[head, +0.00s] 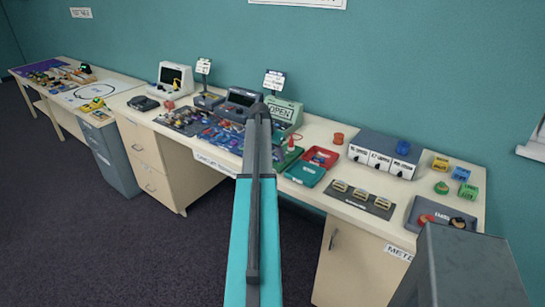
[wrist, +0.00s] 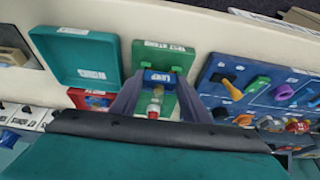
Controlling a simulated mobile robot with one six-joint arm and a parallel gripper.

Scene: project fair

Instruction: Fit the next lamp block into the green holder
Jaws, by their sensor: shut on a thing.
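The green holder (wrist: 143,57) with a white label stands in the upper middle of the wrist view. In the head view the holder (head: 287,161) shows partly, just right of my arm. My gripper (wrist: 157,88) is shut on a blue lamp block (wrist: 153,77) with a "LAMP" label and a bulb with a red and white end. The block lies over the green holder in the wrist view; I cannot tell whether it is seated or just above. The fingers hide parts of the holder's sides. In the head view my arm hides the fingertips.
A teal tray (wrist: 75,54) lies left of the holder, with a red tray (wrist: 78,97) beside it. A blue board (wrist: 232,70) with coloured parts lies to the right. The head view shows an "OPEN" sign box (head: 284,112) behind and a grey panel (head: 360,199) further right.

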